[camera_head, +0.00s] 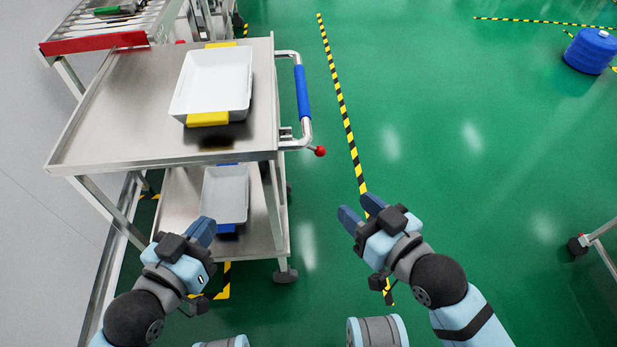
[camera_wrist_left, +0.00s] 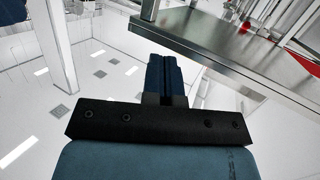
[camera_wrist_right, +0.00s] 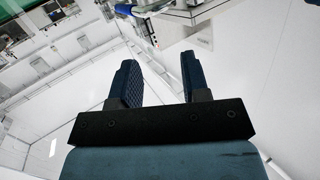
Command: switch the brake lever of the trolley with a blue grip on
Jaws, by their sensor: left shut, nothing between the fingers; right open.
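The metal trolley (camera_head: 110,140) stands at the left of the head view. Its handle at the right side has a blue grip (camera_head: 302,92). The brake lever, with a red knob (camera_head: 320,151), sticks out to the right at the handle's near end. My right gripper (camera_head: 361,207) is open and empty, below and to the right of the red knob, apart from it. My left gripper (camera_head: 202,229) is shut and empty, in front of the trolley's lower shelf. In the left wrist view its fingers (camera_wrist_left: 165,73) are together. In the right wrist view the fingers (camera_wrist_right: 158,80) are apart.
A white tray with yellow grips (camera_head: 214,80) is on the trolley top. A grey tray (camera_head: 226,194) is on its lower shelf. A roller table (camera_head: 112,25) adjoins at the upper left. A blue drum (camera_head: 591,50) stands far right.

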